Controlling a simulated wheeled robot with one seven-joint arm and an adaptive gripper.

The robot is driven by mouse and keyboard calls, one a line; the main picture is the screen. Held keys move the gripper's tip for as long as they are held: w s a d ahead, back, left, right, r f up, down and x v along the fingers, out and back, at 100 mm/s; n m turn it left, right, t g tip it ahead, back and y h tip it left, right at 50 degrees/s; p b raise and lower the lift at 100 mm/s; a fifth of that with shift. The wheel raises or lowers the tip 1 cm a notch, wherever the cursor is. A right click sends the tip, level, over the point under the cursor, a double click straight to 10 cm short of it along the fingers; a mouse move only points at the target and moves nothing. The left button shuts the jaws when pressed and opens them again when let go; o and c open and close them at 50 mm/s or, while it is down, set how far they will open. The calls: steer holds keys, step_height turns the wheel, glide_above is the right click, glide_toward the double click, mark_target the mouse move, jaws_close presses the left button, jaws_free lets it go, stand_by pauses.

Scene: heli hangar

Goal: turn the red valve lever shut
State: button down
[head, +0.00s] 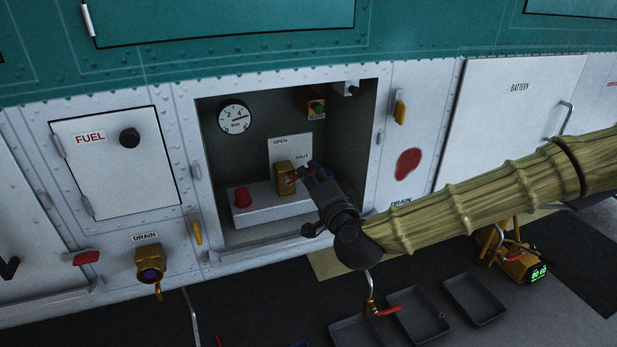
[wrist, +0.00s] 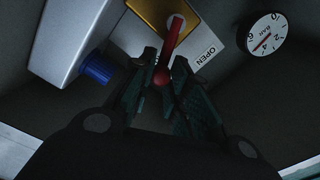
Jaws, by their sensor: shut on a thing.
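The red valve lever (wrist: 172,42) is a thin red handle with a round red knob, set on a brass valve body (head: 283,176) inside the open recess. In the head view a short piece of the lever (head: 292,180) shows beside my gripper (head: 307,175). In the wrist view my gripper (wrist: 163,82) has its two dark fingers on either side of the knob end, shut on it. A placard (head: 283,148) behind the valve reads OPEN on its left and a partly hidden SHUT on its right. The lever's exact angle against the placard is hard to tell.
The recess walls and lower sill (head: 262,246) surround my gripper. A red knob (head: 243,197) stands left of the valve, and a blue knob (wrist: 96,69) is near my fingers.

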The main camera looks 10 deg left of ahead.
steer(key=m, duration=0.1)
steer(key=f+m+b, duration=0.1)
steer(key=m, duration=0.1)
steer(key=f+m+b, duration=0.1)
steer(key=shift+w+d+f+m, duration=0.1)
steer(key=shift+w+d+m, duration=0.15)
steer(key=shift+m, duration=0.15)
steer(key=shift+s+f, duration=0.1)
stand_by(0.3)
steer(key=c, duration=1.3)
jaws_free()
steer(key=shift+c, duration=0.2)
steer(key=shift+s, duration=0.1)
steer(key=v, duration=1.2)
